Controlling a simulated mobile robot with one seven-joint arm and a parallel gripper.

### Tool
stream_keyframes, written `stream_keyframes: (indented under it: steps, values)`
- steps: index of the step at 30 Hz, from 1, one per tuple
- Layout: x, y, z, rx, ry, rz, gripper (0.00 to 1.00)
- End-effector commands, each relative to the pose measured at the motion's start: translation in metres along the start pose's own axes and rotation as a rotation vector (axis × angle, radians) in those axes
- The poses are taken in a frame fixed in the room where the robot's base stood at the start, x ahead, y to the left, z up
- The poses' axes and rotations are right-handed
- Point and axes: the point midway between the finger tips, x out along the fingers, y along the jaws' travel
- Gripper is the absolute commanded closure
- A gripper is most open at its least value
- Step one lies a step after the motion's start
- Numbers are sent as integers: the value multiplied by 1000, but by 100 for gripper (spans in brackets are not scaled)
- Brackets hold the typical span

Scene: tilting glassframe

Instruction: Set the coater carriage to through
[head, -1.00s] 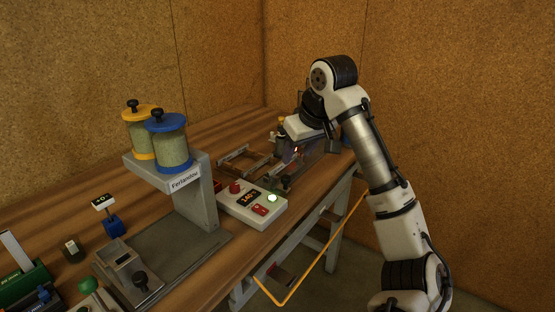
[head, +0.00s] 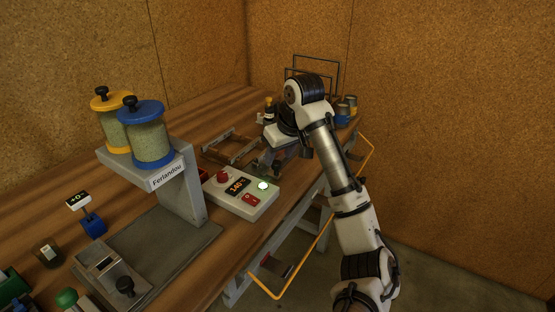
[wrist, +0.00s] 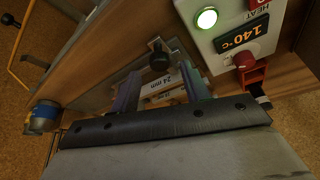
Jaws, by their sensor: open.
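No part is labelled as the coater carriage, so I cannot tell for certain which it is. In the wrist view, a black knob (wrist: 159,58) stands on a metal piece, and a pale piece marked "24 mm" (wrist: 158,86) lies between the fingers of my gripper (wrist: 158,72). The fingers are apart; no grip on either piece shows. In the head view, my gripper (head: 268,163) is low over the bench beside the control box, its tips partly hidden. At the front left, a grey block (head: 110,270) with a black knob (head: 126,286) sits by the Ferlandou stand (head: 182,195).
The control box (head: 240,195) shows 140 °C, with a lit green button, close to my gripper. Yellow-lidded (head: 112,120) and blue-lidded (head: 147,140) jars stand high on the stand. A metal rail frame (head: 230,148) lies behind. A yellow rail (head: 318,238) runs along the bench front.

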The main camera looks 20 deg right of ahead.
Motion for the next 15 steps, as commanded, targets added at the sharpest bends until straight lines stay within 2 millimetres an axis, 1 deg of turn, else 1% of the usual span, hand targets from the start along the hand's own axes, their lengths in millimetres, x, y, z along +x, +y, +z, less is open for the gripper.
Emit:
stream_keyframes:
  steps: [3,6,10,15]
  values:
    - [16,0,0,1,-1,-1,54]
    - [24,0,0,1,-1,0,54]
    - [29,0,0,1,0,1,54]
    - [29,0,0,0,0,1,54]
